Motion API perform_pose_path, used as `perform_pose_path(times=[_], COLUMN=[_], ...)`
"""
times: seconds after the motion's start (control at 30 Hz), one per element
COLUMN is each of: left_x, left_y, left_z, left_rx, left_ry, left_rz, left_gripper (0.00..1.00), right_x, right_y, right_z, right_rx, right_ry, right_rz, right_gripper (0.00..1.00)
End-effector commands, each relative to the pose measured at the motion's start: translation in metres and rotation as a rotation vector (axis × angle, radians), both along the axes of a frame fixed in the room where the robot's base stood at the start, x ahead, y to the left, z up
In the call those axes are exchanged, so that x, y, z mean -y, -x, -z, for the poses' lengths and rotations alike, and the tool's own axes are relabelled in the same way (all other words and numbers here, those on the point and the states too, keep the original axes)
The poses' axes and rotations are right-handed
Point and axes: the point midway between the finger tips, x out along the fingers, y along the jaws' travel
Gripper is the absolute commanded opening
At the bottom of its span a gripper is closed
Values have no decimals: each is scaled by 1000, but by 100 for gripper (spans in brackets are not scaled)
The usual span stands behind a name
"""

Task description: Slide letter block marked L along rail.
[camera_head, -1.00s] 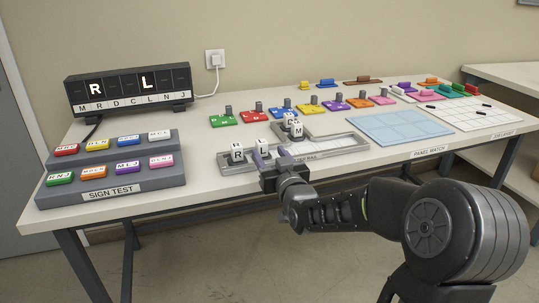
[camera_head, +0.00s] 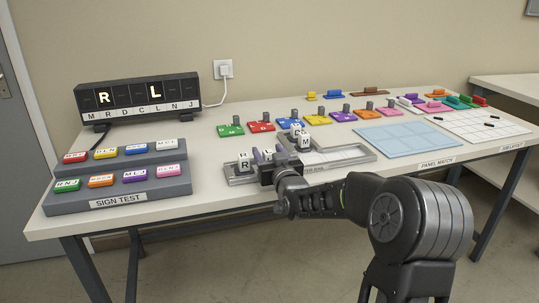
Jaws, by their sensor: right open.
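The white letter block marked L (camera_head: 267,153) sits in the left part of the grey rail tray (camera_head: 340,157). Just left of it stands a white block marked R (camera_head: 244,161). My right gripper (camera_head: 268,157) reaches in from the front right and is open. The gripper hides the lower part of the L block and some of the rail. My left gripper is out of view.
White blocks including one marked M (camera_head: 304,142) stand farther right on the rail tray's back branch. A black letter display (camera_head: 138,97) showing R and L stands at the back left. Stepped SIGN TEST racks (camera_head: 118,203) stand at left. A pale blue panel (camera_head: 410,136) lies right.

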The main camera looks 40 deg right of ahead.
Motion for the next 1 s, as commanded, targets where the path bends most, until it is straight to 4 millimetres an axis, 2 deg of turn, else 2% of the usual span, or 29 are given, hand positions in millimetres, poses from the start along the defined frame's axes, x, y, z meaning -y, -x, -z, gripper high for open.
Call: perform_pose_path(times=[0.07, 0.7, 1.0], left_x=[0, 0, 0], left_y=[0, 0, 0], left_z=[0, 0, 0], left_rx=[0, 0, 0], left_ry=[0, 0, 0], left_rz=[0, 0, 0], left_gripper=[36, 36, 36], right_x=[0, 0, 0], right_y=[0, 0, 0], right_z=[0, 0, 0], right_rx=[0, 0, 0], right_ry=[0, 0, 0], right_rz=[0, 0, 0], right_gripper=[51, 0, 0])
